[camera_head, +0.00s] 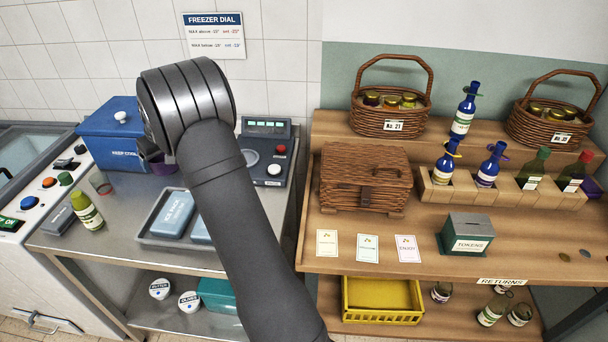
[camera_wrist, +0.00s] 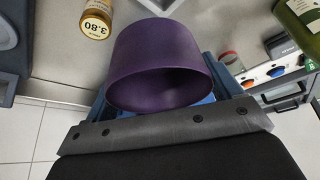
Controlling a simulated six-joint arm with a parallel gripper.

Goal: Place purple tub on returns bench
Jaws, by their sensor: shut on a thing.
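The purple tub (camera_wrist: 160,62) fills the middle of the wrist view, tilted with its open mouth toward the camera and looking empty. My gripper (camera_wrist: 170,124) is shut on it; the grip points are hard to see.
The bench carries a wicker hamper (camera_head: 366,178), a tokens box (camera_head: 466,235), several cards and a bottle rack (camera_head: 508,189). Bare wood lies between hamper and tokens box. A blue cool box (camera_head: 108,130), scale (camera_head: 266,153) and ice-pack tray (camera_head: 150,232) stand on the metal table.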

